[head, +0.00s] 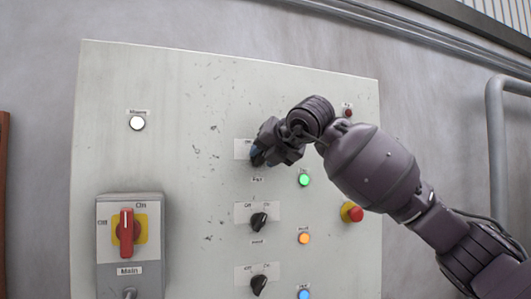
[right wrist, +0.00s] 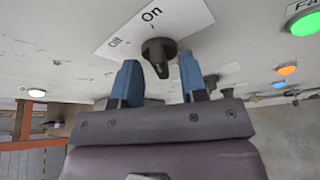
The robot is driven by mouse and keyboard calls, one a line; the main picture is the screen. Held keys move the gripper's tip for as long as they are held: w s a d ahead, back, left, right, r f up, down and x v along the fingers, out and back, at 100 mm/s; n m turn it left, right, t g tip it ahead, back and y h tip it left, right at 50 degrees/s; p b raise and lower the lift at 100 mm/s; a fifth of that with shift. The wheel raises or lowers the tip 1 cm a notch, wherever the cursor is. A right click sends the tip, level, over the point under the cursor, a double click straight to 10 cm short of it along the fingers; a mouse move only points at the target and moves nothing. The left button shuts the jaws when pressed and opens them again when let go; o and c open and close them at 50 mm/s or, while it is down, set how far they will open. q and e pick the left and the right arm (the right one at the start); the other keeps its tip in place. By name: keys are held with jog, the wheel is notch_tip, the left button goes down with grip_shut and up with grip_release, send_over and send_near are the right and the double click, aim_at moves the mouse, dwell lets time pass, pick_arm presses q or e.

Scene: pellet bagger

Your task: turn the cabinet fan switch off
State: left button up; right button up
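The fan switch is a black rotary knob (right wrist: 158,56) on a white plate with "Off" and "On" marks (right wrist: 150,22) in the right wrist view. In the right wrist view the two blue fingers of the right gripper (right wrist: 159,82) are apart, one on each side of the knob, with gaps visible. I cannot clearly tell the knob's setting. A green lamp (head: 304,180) is lit beside the switch. My left gripper is not in view.
Two similar knobs, the upper (head: 258,221) and lower (head: 259,284), sit below on the pale cabinet (head: 180,120). An orange lamp (head: 304,238), a blue lamp (head: 304,294) and a red emergency button (head: 352,212) are nearby. A red main switch (head: 126,232) is at left. A pipe (head: 496,140) stands right.

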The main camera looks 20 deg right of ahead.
jog(key=c, duration=0.7)
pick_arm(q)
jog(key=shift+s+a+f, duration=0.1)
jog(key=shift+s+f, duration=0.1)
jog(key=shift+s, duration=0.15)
pick_arm(e)
grip_shut()
